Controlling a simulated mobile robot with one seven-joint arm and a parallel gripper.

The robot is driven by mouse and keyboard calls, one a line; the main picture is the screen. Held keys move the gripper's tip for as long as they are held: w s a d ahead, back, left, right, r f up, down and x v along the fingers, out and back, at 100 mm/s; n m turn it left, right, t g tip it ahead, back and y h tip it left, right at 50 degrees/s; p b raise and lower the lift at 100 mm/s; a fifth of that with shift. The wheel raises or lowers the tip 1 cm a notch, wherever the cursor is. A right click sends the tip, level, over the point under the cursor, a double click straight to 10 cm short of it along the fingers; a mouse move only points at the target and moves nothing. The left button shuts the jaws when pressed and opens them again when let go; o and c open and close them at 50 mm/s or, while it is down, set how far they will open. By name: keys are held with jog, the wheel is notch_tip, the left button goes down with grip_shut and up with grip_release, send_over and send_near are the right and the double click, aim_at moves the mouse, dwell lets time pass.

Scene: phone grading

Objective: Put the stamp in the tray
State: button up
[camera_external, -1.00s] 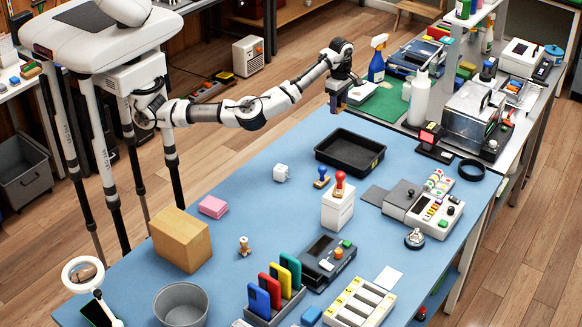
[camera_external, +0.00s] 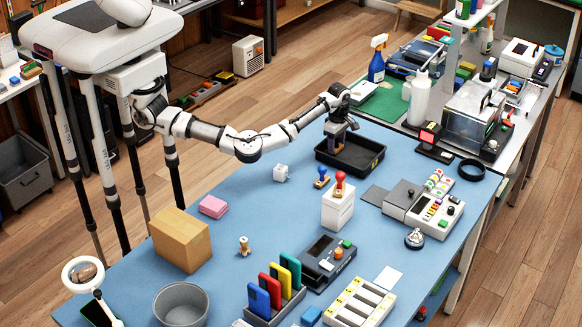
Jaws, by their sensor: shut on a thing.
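The black tray (camera_external: 372,169) lies on the blue table top toward its far side. My gripper (camera_external: 338,148) reaches down into the left part of the tray. It is shut on a small brownish thing, taken as the stamp; its shape is mostly hidden by the fingers. I cannot tell whether it touches the tray floor. Other stamp-like things stand outside the tray: a blue-knobbed one (camera_external: 321,179) in front of it, a red-knobbed one (camera_external: 340,184) on a white box, and a small wooden one (camera_external: 244,246) at left.
A small white block (camera_external: 281,173) lies left of the tray. The white box (camera_external: 337,210) and a grey keypad device (camera_external: 425,208) stand nearer. A black ring (camera_external: 471,170) and a red-screened device (camera_external: 430,138) are to the right. Blue table around the cardboard box (camera_external: 181,240) is partly clear.

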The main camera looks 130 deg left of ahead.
jog(key=shift+f, duration=0.1)
jog(key=o, duration=0.9)
jog(key=shift+o, duration=0.2)
notch_tip(320, 180, up, 12)
jog(key=shift+r+b, duration=0.2)
jog(key=shift+b, duration=0.1)
